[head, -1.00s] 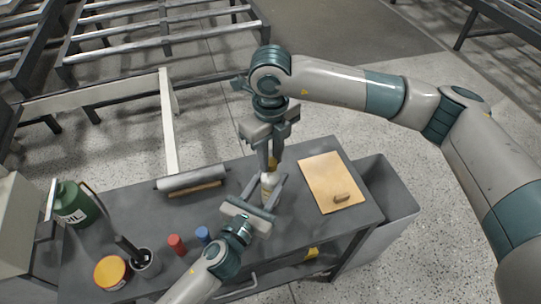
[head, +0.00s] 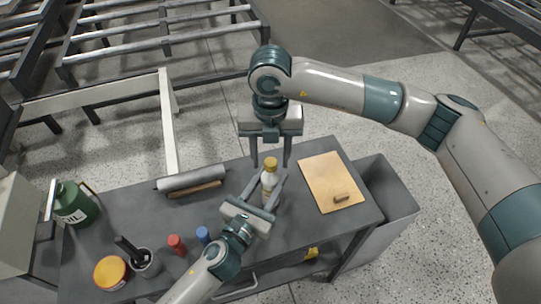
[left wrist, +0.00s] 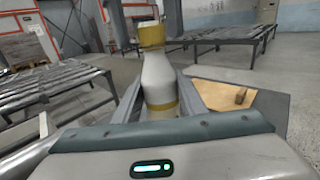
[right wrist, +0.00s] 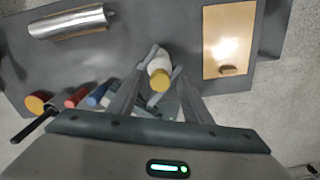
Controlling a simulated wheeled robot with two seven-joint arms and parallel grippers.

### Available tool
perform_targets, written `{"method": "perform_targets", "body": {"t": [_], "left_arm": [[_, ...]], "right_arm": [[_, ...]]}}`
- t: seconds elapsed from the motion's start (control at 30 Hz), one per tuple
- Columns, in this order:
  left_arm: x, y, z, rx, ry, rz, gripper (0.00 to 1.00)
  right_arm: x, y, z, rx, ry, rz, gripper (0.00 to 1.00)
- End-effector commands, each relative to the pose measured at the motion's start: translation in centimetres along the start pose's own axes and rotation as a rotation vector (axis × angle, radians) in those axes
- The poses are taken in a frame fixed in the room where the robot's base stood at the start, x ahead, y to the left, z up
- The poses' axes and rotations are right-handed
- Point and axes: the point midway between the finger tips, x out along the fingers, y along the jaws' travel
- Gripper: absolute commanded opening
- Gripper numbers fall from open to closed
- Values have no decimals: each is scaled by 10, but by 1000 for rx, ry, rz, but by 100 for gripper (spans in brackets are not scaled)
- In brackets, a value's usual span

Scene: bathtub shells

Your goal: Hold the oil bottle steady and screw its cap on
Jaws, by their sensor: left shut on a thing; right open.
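The oil bottle (head: 268,186) is pale with a yellow-brown band and stands upright on the grey bench. Its gold cap (head: 270,163) sits on the bottle's top and looks level; it also shows in the left wrist view (left wrist: 151,35). I cannot tell how tight it is. My left gripper (head: 266,190) is shut on the bottle's body, with a finger on each side. My right gripper (head: 271,164) is open above and around the cap, its fingers apart from it. The right wrist view shows the cap (right wrist: 160,80) between the spread fingers.
A tan board (head: 330,178) with a small brown block lies right of the bottle. A metal roll (head: 191,178) lies to the left. Red (head: 177,244) and blue (head: 203,234) cylinders, a dark cup (head: 147,263), a round tin (head: 111,271) and a green oil can (head: 74,204) stand further left.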

Motion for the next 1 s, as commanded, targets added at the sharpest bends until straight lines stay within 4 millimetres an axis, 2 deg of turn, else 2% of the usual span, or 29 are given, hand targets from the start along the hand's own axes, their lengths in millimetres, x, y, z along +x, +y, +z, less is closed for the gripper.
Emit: {"method": "perform_targets", "body": {"t": [0.27, 0.8, 1.0], "left_arm": [[0, 1, 0, 1, 0, 1, 0], [0, 1, 0, 1, 0, 1, 0], [0, 1, 0, 1, 0, 1, 0]], "right_arm": [[-14, 0, 1, 0, -3, 1, 45], [-100, 0, 1, 0, -3, 1, 45], [-117, 0, 1, 1, -1, 0, 45]]}}
